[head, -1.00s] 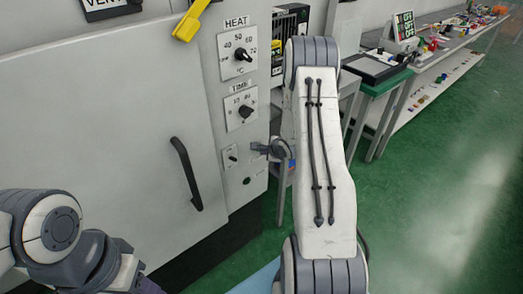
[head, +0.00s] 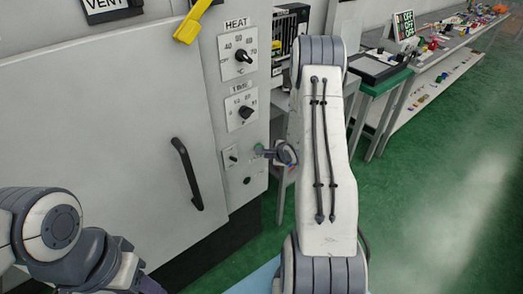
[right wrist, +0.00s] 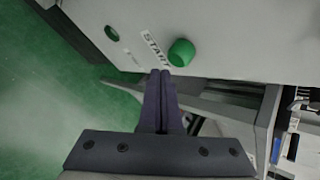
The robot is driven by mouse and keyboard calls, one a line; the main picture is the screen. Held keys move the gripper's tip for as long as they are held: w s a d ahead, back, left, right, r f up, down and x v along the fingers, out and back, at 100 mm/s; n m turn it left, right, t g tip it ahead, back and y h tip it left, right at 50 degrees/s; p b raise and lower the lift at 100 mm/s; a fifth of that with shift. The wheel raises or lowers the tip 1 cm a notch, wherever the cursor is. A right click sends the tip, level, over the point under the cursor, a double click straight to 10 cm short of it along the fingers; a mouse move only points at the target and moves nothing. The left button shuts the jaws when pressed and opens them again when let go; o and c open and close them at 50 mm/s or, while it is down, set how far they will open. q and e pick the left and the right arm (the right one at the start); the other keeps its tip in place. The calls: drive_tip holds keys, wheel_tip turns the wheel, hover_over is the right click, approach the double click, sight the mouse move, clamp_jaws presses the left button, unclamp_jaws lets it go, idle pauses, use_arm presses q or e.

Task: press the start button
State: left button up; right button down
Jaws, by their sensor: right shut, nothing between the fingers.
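The start button is a green round knob (right wrist: 181,52) beside a START label (right wrist: 155,46) on the pale panel in the right wrist view. In the head view it shows as a small green patch (head: 258,147) at the panel's right side, partly hidden by my right gripper (head: 262,154). In the right wrist view that gripper (right wrist: 161,72) is shut and empty, its dark fingertips close to the button and a little to one side. I cannot tell whether they touch.
The panel also has a HEAT dial (head: 243,56), a TIME dial (head: 245,112), a small switch (head: 231,157) and a dark green round lamp (head: 247,181). A black door handle (head: 187,174) is left of them. A cluttered bench (head: 440,50) stands at right; green floor is clear.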

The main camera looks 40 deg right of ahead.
drive_tip(key=s, duration=0.2)
drive_tip(key=s+p, duration=0.1)
drive_tip(key=s, duration=0.1)
drive_tip(key=shift+s+d, duration=0.2)
drive_tip(key=shift+s, duration=0.15)
idle(0.6)
